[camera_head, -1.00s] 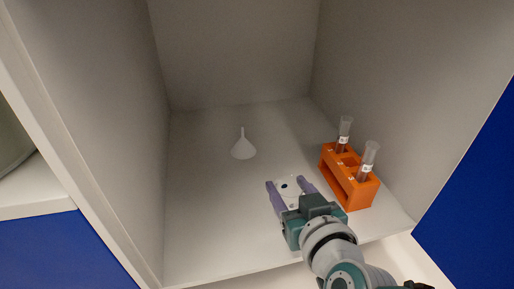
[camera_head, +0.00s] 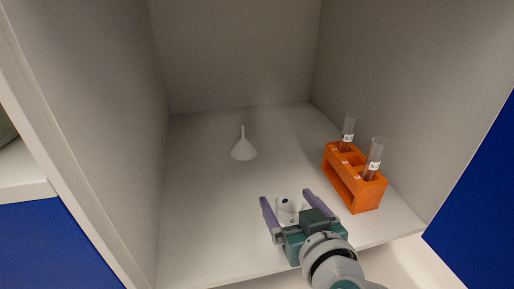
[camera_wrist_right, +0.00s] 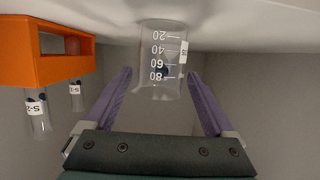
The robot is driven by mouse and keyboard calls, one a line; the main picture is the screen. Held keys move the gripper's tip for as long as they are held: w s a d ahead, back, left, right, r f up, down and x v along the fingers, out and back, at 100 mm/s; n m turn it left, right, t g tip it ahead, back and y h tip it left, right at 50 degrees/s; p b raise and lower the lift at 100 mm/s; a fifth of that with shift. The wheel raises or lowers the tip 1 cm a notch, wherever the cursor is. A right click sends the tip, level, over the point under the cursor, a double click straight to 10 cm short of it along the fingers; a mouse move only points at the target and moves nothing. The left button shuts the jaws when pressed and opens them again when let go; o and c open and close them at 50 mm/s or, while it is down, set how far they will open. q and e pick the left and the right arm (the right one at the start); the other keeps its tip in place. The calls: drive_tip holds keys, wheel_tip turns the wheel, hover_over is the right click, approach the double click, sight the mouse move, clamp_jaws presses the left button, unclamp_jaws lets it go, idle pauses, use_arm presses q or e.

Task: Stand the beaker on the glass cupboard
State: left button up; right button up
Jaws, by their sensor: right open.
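The clear beaker (camera_head: 287,210) stands upright on the cupboard floor (camera_head: 205,215), near its front edge. In the wrist view, which is upside down, the beaker (camera_wrist_right: 160,60) shows white markings, and its base meets the pale floor. My right gripper (camera_head: 286,196) is open, with one purple finger on each side of the beaker. In the wrist view the fingers of this gripper (camera_wrist_right: 160,75) have a visible gap to the glass on both sides. The beaker's lower part is partly hidden by the gripper in the head view. My left gripper is not in view.
An orange rack (camera_head: 355,180) with two labelled tubes stands close on the right, near the right wall. A white funnel (camera_head: 243,150) stands upside down further back. The floor to the left is clear. Side walls enclose the space.

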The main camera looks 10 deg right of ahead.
drive_tip(key=shift+r, duration=0.1)
drive_tip(key=p+v, duration=0.2)
drive_tip(key=r+p+v, duration=0.1)
drive_tip(key=p+v, duration=0.1)
drive_tip(key=shift+s, duration=0.25)
drive_tip(key=p+v, duration=0.3)
drive_tip(key=v, duration=0.4)
drive_tip(key=shift+s+f+p, duration=0.2)
drive_tip(key=shift+f+p, duration=0.05)
drive_tip(key=shift+p, duration=0.15)
